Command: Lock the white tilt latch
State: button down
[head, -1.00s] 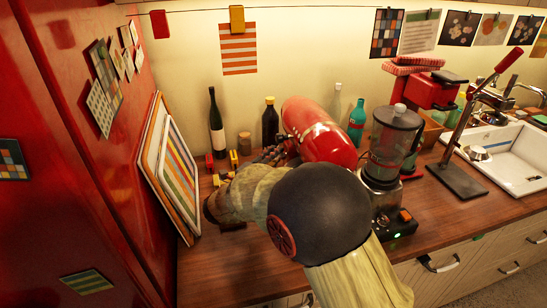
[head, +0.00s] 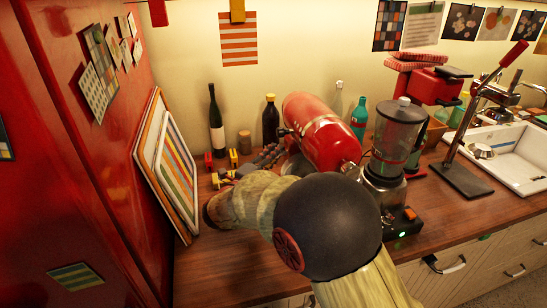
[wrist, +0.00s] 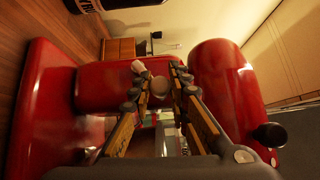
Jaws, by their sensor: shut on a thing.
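The red stand mixer (head: 318,128) stands on the wooden counter against the wall. In the wrist view it lies sideways, with its base (wrist: 35,105) at left, column (wrist: 100,88) in the middle and rounded head (wrist: 222,75) at right. A small whitish knob, seemingly the tilt latch (wrist: 137,66), shows on the column at the left fingertip. A round grey disc (wrist: 160,86) shows between the fingertips. My gripper (wrist: 158,76) is at the column, fingers closed in with a gap between them; the exact contact is hard to see. In the head view my gripper (head: 268,156) is beside the mixer, partly hidden by my arm.
A blender (head: 398,135) stands close at the mixer's right. Bottles (head: 216,125) stand behind at left. Framed boards (head: 170,165) lean on the red cabinet (head: 85,150) at left. Bare counter (head: 225,262) lies in front.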

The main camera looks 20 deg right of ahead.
jog(key=c, duration=1.7)
grip_release()
jog(key=shift+d+f, duration=0.1)
jog(key=shift+d, duration=0.05)
jog(key=shift+o, duration=0.2)
jog(key=shift+s, duration=0.15)
jog(key=v, duration=1.2)
jog(key=shift+c, duration=0.5)
